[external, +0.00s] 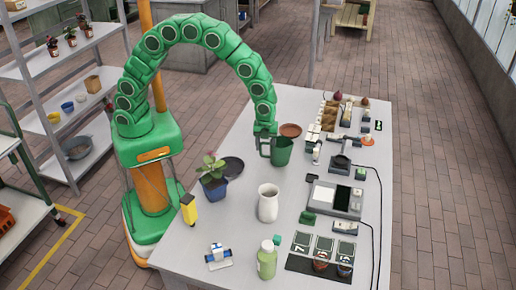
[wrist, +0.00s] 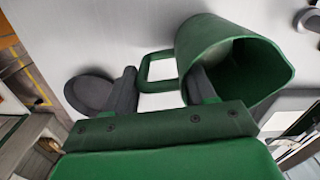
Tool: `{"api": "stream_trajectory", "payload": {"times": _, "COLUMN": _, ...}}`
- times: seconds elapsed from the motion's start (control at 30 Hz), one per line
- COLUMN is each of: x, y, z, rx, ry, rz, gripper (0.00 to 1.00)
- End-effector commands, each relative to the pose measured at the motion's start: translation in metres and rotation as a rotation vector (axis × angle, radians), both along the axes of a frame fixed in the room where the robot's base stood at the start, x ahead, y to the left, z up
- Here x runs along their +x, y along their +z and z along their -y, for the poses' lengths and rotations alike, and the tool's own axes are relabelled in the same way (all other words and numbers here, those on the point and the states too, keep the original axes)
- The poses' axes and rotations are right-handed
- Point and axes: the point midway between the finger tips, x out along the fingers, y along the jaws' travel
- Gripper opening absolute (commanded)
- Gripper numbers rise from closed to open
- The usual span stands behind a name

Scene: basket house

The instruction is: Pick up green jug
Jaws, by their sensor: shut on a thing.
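The green jug (external: 282,151) is at the far part of the white table, with its handle toward my arm. My gripper (external: 264,145) comes down from above at the jug's handle side and is shut on the jug. In the wrist view, the jug (wrist: 205,42) is large, with its open mouth facing right. My two dark fingers (wrist: 162,88) lie on either side of its square handle. I cannot tell whether the jug's base touches the table.
A brown saucer (external: 290,130) lies just behind the jug. A dark plate (external: 231,166) and a potted plant (external: 213,180) stand to the left. A white pitcher (external: 268,204) and green bottle (external: 267,260) stand nearer. Lab devices (external: 335,196) crowd the table's right side.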

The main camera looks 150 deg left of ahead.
Motion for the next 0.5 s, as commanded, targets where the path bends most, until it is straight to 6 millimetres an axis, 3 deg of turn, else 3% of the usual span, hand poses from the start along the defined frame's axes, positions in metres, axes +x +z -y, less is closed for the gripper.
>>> {"api": "stream_trajectory", "payload": {"times": 0.5, "x": -0.002, "y": 0.033, "z": 0.002, "rx": 0.003, "ry": -0.002, "rz": 0.001, "gripper": 0.04}}
